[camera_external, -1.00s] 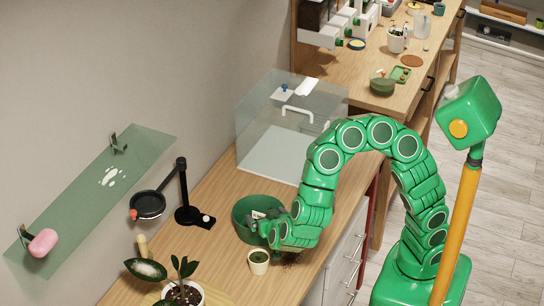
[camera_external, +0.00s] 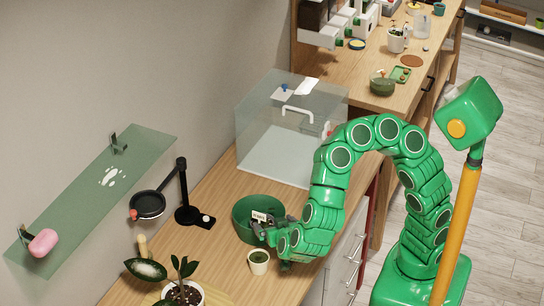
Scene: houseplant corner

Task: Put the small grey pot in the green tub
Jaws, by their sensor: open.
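The green tub (camera_external: 241,225) stands on the wooden worktop, left of my gripper (camera_external: 264,232). My gripper is open, with its fingers at the tub's front right side, and it hides part of the tub. A small white label (camera_external: 259,217) with dark marks shows inside the tub's outline, just above the fingers. I cannot make out a small grey pot for sure; grey shapes by the label blend with my fingers. A small cream pot (camera_external: 258,268) with green contents stands upright in front of the tub, apart from it.
A clear box (camera_external: 265,125) with a white handle stands behind the tub. A black stand (camera_external: 187,213) with a round magnifier is to the left. A potted plant (camera_external: 185,290) is at the front left. Worktop between stand and cream pot is clear.

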